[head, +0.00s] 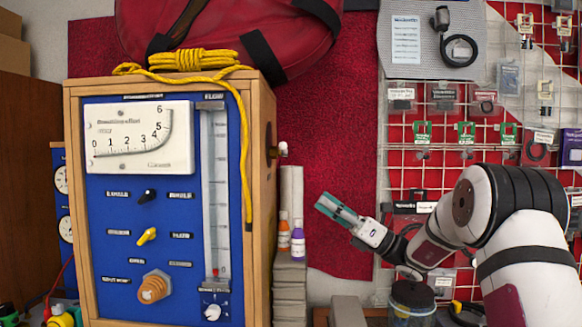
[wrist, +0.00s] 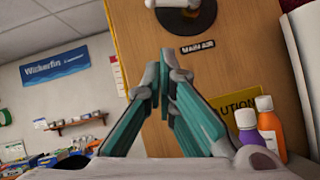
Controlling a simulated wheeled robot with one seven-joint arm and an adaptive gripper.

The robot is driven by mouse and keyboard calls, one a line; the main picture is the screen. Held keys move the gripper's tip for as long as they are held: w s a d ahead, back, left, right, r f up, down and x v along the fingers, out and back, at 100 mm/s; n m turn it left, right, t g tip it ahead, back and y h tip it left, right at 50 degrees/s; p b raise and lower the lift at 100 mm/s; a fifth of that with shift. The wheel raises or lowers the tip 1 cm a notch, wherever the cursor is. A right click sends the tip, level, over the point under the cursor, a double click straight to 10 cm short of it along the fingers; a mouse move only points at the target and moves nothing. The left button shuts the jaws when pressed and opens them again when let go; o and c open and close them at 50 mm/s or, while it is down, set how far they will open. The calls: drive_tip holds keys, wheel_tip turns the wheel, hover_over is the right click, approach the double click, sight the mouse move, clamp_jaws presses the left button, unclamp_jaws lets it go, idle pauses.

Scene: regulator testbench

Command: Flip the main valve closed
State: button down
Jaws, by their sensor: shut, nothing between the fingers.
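The main valve (head: 276,151) is on the right side wall of the wooden testbench cabinet (head: 257,200), with a dark round base and a pale handle end sticking out. In the wrist view its black round base and grey handle (wrist: 172,4) are cut off by the top edge, above a "MAIN AIR" label (wrist: 198,47). My gripper (head: 322,203) has teal fingers and is shut and empty, to the right of the cabinet and lower than the valve. In the wrist view the fingertips (wrist: 163,75) point up toward the valve, apart from it.
A yellow rope (head: 243,130) hangs over the cabinet's top right edge. A wire grid with hanging parts (head: 465,130) is behind my arm.

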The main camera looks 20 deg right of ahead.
sight(284, 149)
drive_tip(key=d+r+p+x, duration=0.1)
drive_tip(key=r+p+x, duration=0.1)
drive_tip(key=x, duration=1.1)
drive_tip(key=shift+d+p, duration=0.3)
drive_tip(key=shift+r+m, duration=0.1)
drive_tip(key=shift+m, duration=0.2)
drive_tip(key=shift+r+m+t+h, duration=0.1)
drive_tip(key=shift+m+t+h, duration=0.2)
drive_tip(key=shift+m, duration=0.1)
